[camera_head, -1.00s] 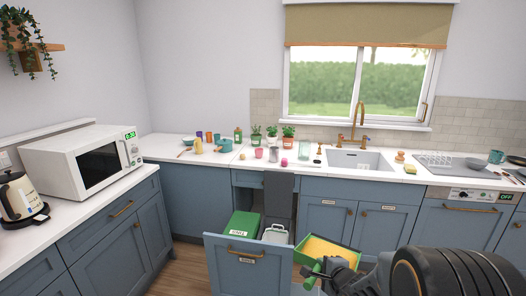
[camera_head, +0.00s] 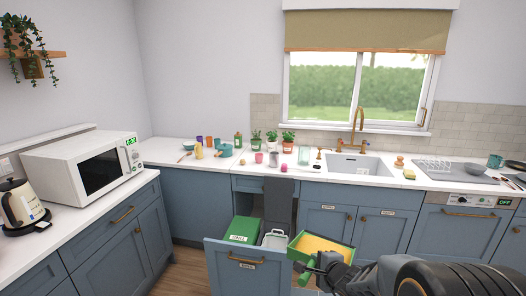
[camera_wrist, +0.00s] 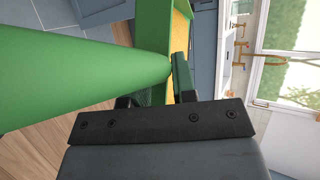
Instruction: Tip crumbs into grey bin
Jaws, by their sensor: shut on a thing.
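My gripper (camera_head: 312,268) is shut on the handle of a green open pan (camera_head: 348,261). The pan holds a layer of yellow crumbs (camera_head: 318,246) and hangs beside the right of the pulled-out bin drawer. In the wrist view the thick green handle (camera_wrist: 80,75) crosses the left side. The pan's green wall (camera_wrist: 151,35) and a strip of crumbs (camera_wrist: 181,28) show beyond the jaws. A pale grey bin (camera_head: 274,239) with a handle stands in the drawer, just left of the pan. A dark grey upright panel (camera_head: 278,203) rises behind it.
The drawer front (camera_head: 247,262) juts out below the counter. A green labelled bin (camera_head: 242,230) stands in its left part. Small pots, plants and cups line the counter (camera_head: 215,163) above. The microwave (camera_head: 88,160) and kettle (camera_head: 20,203) are far left.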

